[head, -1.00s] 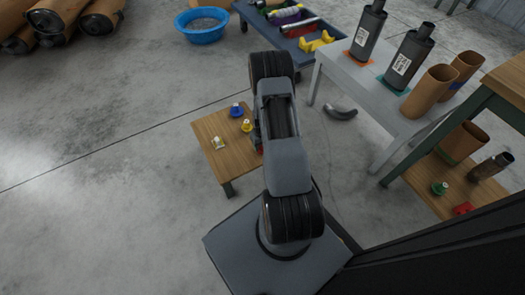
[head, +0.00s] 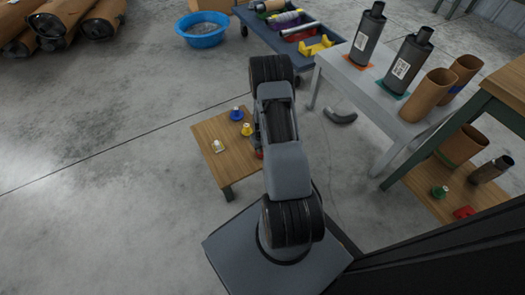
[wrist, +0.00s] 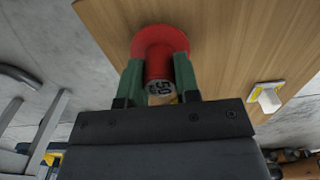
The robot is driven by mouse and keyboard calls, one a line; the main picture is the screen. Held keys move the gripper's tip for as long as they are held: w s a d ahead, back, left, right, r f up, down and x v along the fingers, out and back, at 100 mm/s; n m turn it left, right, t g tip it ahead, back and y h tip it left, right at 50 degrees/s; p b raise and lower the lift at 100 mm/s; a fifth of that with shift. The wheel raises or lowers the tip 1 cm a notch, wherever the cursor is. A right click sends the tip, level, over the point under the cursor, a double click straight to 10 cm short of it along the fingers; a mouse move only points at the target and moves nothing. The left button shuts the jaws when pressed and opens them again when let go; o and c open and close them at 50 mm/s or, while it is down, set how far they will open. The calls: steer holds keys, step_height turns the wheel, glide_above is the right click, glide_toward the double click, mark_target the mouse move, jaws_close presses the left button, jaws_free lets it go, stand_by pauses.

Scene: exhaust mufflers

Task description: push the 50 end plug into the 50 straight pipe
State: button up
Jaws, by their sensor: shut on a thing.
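The red end plug (wrist: 160,45) is marked 50 on its stem end, which faces the wrist camera. My gripper (wrist: 158,84) is shut on that stem, with a green finger on each side. The plug's wide red flange lies against or just above the wooden top of the small table; I cannot tell which. In the head view a bit of the red plug (head: 258,153) shows beside my arm, which hides the rest and the gripper. No pipe carries a readable 50, so I cannot tell which is the 50 straight pipe.
Blue (head: 236,113), yellow (head: 246,129) and white (head: 217,147) plugs stand on the small table (head: 208,132). A grey bench (head: 345,85) at right holds mufflers and brown tubes. A bent pipe (head: 340,116) lies on the floor.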

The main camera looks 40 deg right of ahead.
steer(key=shift+r, duration=0.15)
steer(key=shift+r, duration=0.25)
steer(key=r+p, duration=0.1)
steer(key=r, duration=0.1)
steer(key=r+p, duration=0.1)
steer(key=shift+w+a+r+p, duration=0.15)
steer(key=shift+a+r+p, duration=0.05)
steer(key=shift+a+p, duration=0.1)
steer(key=w+a+r+p, duration=0.4)
steer(key=a+r, duration=0.4)
steer(key=a, duration=0.4)
steer(key=shift+w+a+r+p, duration=0.15)
steer(key=shift+a+r+p, duration=0.2)
steer(key=shift+r, duration=0.05)
